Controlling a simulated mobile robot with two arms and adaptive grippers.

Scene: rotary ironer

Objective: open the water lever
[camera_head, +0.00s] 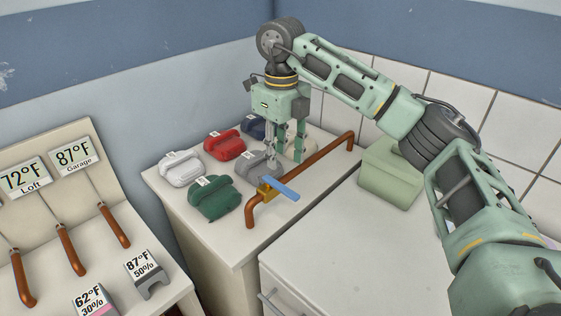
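The water lever (282,189) is a flat blue handle on a brass valve (265,191). The valve sits on a copper pipe (313,160) that runs above the white counter. The lever points across the pipe, toward the lower right. My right gripper (287,160) hangs down over the counter just behind the lever, apart from it. Its fingers look spread with a gap between them, and nothing shows in them. My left gripper is out of view.
Several coloured lidded boxes, such as a green one (214,198) and a red one (224,145), stand left of the pipe. A pale green box (389,176) is at right. Brown-handled levers (70,250) line the left panel. The front white top (340,255) is clear.

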